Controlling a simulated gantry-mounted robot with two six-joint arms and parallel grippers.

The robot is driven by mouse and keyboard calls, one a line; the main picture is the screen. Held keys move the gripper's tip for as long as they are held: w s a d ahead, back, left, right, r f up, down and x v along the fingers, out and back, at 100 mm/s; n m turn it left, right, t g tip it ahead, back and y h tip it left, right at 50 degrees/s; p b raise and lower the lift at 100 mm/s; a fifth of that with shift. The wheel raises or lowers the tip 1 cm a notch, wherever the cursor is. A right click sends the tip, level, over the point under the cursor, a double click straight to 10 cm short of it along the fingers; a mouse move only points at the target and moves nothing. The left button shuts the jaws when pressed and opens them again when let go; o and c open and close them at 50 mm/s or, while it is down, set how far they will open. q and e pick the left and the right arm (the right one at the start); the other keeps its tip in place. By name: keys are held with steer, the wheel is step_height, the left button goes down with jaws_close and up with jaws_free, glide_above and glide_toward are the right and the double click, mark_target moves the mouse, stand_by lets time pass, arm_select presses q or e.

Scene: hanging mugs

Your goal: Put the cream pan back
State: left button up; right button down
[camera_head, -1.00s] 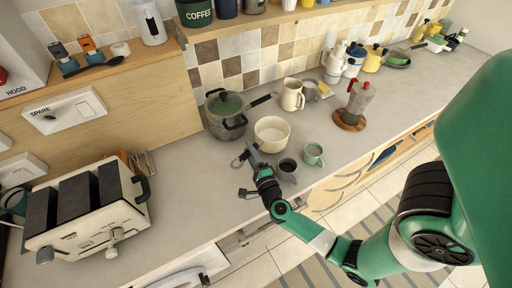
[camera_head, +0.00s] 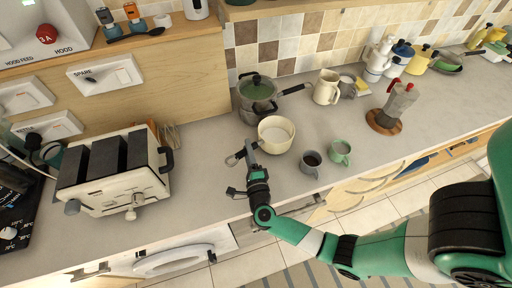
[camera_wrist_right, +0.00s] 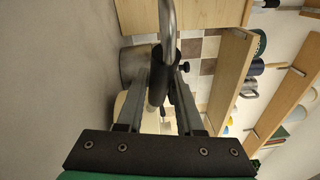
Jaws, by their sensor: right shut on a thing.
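The cream pan (camera_head: 276,135) is a round, light pan, empty inside, in front of the lidded pot in the head view. My right gripper (camera_head: 252,168) is shut on its dark handle, which ends in a metal loop. In the right wrist view the dark handle (camera_wrist_right: 162,82) lies between the fingers, and part of the cream body shows behind them. I cannot tell whether the pan's base touches the counter. My left gripper is not in view.
A grey pot (camera_head: 256,108) with a green lid stands just behind the pan. A dark mug (camera_head: 311,163) and a green mug (camera_head: 341,150) stand to its right. A cream toaster (camera_head: 115,180) stands at left. The counter between toaster and pan is clear.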

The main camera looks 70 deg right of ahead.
steer(key=shift+w+a+f+b, duration=0.2)
steer(key=shift+w+a+b, duration=0.2)
steer(key=shift+w+a, duration=0.65)
steer(key=shift+d+f+b, duration=0.1)
steer(key=shift+f+b, duration=0.3)
steer(key=shift+f, duration=0.1)
steer(key=shift+c, duration=2.3)
jaws_free()
steer(key=shift+o, duration=0.2)
steer(key=shift+f, duration=0.1)
steer(key=shift+o, duration=1.4)
steer(key=b+v, duration=0.1)
steer(key=v, duration=1)
steer(key=shift+s+a, duration=0.2)
steer(key=shift+a, duration=0.05)
